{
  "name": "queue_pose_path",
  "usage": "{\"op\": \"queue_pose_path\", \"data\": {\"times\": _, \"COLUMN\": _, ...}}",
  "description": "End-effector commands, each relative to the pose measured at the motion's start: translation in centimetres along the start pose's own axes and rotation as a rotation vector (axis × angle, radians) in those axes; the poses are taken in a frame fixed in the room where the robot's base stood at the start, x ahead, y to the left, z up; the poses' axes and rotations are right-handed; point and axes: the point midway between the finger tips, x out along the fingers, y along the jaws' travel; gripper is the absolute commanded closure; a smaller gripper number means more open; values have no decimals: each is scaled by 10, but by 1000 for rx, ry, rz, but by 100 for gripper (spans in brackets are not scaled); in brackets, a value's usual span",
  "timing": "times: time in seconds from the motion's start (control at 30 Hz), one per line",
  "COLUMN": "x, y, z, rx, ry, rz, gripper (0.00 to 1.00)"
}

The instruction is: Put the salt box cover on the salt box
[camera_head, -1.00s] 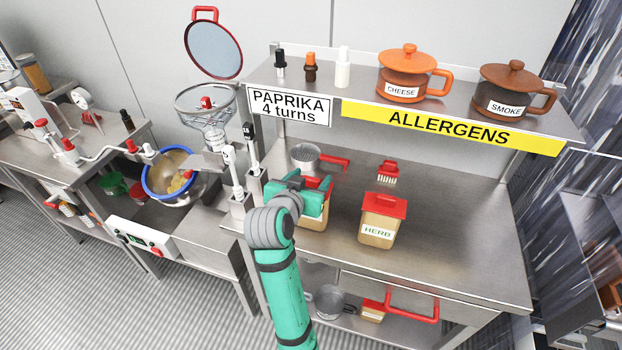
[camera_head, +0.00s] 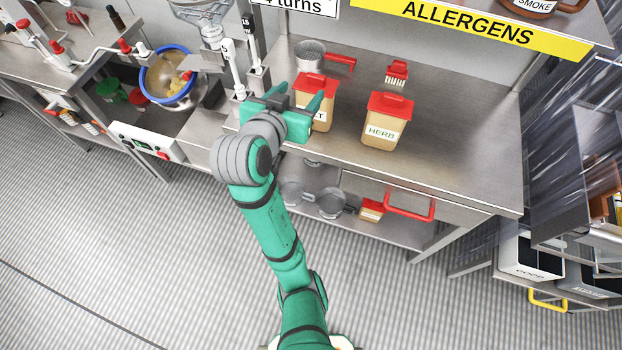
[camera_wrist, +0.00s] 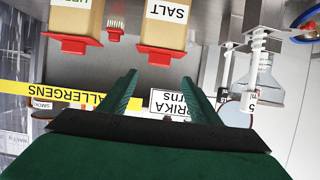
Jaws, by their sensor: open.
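The salt box (camera_head: 321,120) is a tan box with a white label, standing on the steel worktop. Its red cover (camera_head: 321,82) sits on its top. In the wrist view, which is upside down, the salt box (camera_wrist: 168,22) and red cover (camera_wrist: 160,53) show together, with no clear gap between them. My green gripper (camera_head: 300,95) is open and empty. It is in front of the salt box and partly hides it in the head view. In the wrist view its two fingers (camera_wrist: 160,77) point toward the cover, apart from each other.
A similar herb box (camera_head: 380,133) with a red cover stands to the right. A red brush (camera_head: 396,72) and a red-handled strainer (camera_head: 311,55) lie behind. Dispensers with white handles (camera_head: 233,70) stand close on the left. The worktop's right side (camera_head: 460,140) is clear.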

Motion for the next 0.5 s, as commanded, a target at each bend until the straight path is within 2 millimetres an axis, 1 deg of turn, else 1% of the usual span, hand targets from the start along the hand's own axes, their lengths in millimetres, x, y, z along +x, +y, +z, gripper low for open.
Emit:
{"op": "queue_pose_path", "data": {"times": 0.17, "x": 10, "y": 1, "z": 44, "rx": -48, "ry": -5, "rz": -40, "gripper": 43}}
{"op": "queue_pose_path", "data": {"times": 0.27, "x": 14, "y": 3, "z": 74, "rx": -79, "ry": -1, "rz": -75, "gripper": 43}}
{"op": "queue_pose_path", "data": {"times": 0.37, "x": 13, "y": 4, "z": 104, "rx": -102, "ry": 6, "rz": -110, "gripper": 43}}
{"op": "queue_pose_path", "data": {"times": 0.5, "x": 8, "y": 10, "z": 146, "rx": -128, "ry": 14, "rz": -157, "gripper": 43}}
